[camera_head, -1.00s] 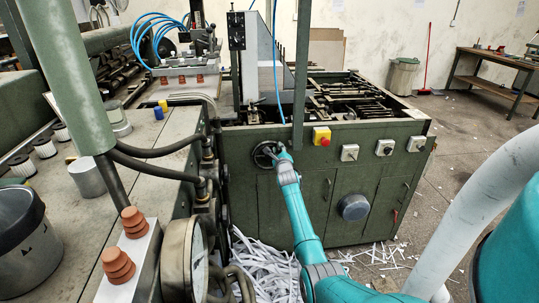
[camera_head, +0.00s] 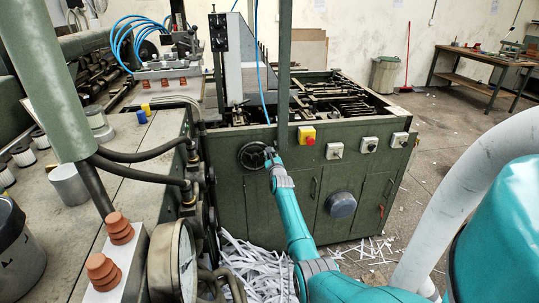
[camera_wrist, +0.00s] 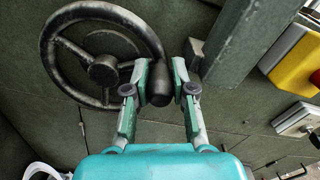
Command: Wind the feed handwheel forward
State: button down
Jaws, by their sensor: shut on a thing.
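The feed handwheel (camera_head: 252,156) is a black spoked wheel on the upper left of the green machine's front panel. In the wrist view the handwheel (camera_wrist: 103,70) fills the upper left, with its hub and spokes showing. Its dark crank handle (camera_wrist: 160,84) sits at the right side of the rim. My gripper (camera_wrist: 159,82) is shut around this handle, one finger on each side. In the head view my gripper (camera_head: 271,158) is at the right side of the wheel and hides part of its rim.
Right of the wheel are a yellow switch box with a red button (camera_head: 307,135) and several grey knobs. A green post (camera_head: 284,75) rises close by; it also shows in the wrist view (camera_wrist: 236,42). Paper strips (camera_head: 250,265) litter the floor below.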

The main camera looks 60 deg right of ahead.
dwell(0.3)
jog(key=c, duration=1)
grip_release()
jog(key=shift+o, duration=0.2)
